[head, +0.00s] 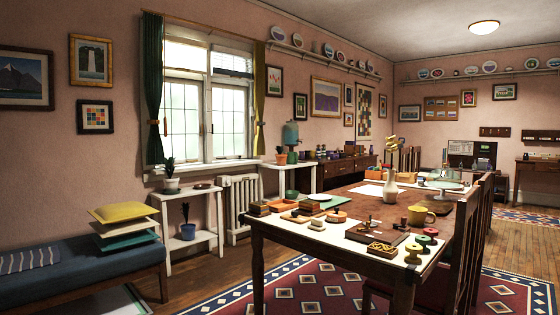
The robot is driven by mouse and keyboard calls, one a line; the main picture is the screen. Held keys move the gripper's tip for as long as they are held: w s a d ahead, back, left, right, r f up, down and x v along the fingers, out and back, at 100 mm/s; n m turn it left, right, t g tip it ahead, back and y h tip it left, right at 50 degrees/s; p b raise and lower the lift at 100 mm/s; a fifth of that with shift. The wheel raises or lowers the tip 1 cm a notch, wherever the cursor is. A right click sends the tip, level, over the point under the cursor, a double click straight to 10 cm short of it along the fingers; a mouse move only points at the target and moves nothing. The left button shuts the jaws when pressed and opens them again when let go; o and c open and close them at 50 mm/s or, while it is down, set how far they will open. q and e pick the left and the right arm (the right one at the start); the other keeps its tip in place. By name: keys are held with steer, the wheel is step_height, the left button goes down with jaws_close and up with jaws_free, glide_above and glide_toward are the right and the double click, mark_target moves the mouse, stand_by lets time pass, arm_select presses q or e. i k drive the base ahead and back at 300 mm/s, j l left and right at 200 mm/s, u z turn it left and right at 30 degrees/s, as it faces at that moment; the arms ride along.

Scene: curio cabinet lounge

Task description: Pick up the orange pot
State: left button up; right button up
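A small orange pot (281,159) with a dark green plant stands on a white side table (300,166) to the right of the window. It is far off and small in the head view. A tall blue-grey vessel (290,134) stands close beside it on the right. Neither of my grippers shows in the head view.
A long wooden table (258,228) covered with small items stands in the front right on a patterned rug. A cushioned bench (80,272) is at the left. A white stand (206,236) holds potted plants. A radiator (238,207) is below the window.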

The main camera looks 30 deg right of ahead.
mark_target(281, 159)
steer(key=i+l, duration=0.25)
steer(key=i, duration=0.35)
steer(key=i+l, duration=0.25)
steer(key=i, duration=0.35)
steer(key=i+l+u, duration=0.1)
steer(key=i+l, duration=0.15)
steer(key=i, duration=0.35)
steer(key=i+l, duration=0.25)
steer(key=i, duration=0.35)
steer(key=i+l, duration=0.3)
steer(key=i, duration=0.3)
steer(key=i+l+u, duration=0.1)
steer(key=i+l, duration=0.2)
steer(key=i, duration=0.3)
steer(key=i+l, duration=0.35)
steer(key=i, duration=0.2)
steer(key=i+l, duration=0.3)
steer(key=i, duration=0.3)
steer(key=u, duration=0.05)
